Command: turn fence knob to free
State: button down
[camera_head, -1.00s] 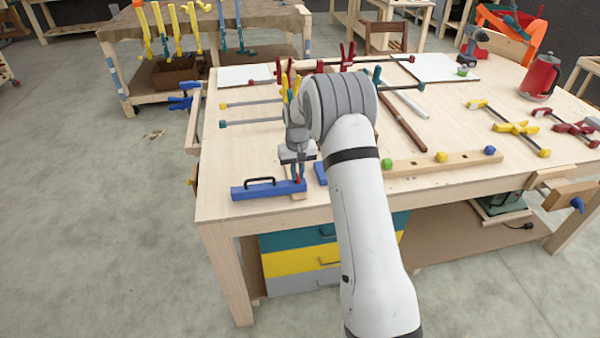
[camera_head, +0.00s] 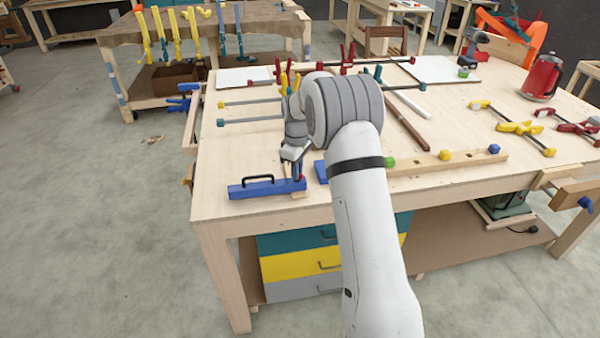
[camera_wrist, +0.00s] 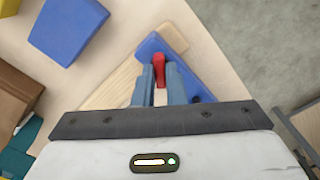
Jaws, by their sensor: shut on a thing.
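The blue fence (camera_head: 262,189) with a black handle lies near the table's front left corner. It also shows in the wrist view (camera_wrist: 150,44), running partly under my fingers. The small red fence knob (camera_wrist: 158,60) sits on the fence's end. My gripper (camera_wrist: 158,84) points down at that end, with its two grey-blue fingers closed on either side of the knob. In the head view my gripper (camera_head: 297,172) is at the fence's right end, and the knob is mostly hidden there. The knob's exact turn angle is hard to tell.
A separate blue block (camera_wrist: 68,26) stands beside the fence. A wooden strip with colored knobs (camera_head: 470,157) lies to the right. Several clamps (camera_head: 250,102) lie behind my arm. The table (camera_head: 240,150) is bare left of my gripper, and its front edge is close.

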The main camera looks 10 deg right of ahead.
jog(key=n+b, duration=0.1)
jog(key=n, duration=0.2)
jog(key=shift+n, duration=2.2)
jog(key=c, duration=1.5)
grip_release()
jog(key=shift+b, duration=0.3)
notch_tip(320, 180, up, 8)
jog(key=shift+f+b, duration=0.25)
jog(key=shift+b, duration=0.15)
jog(key=shift+r, duration=0.15)
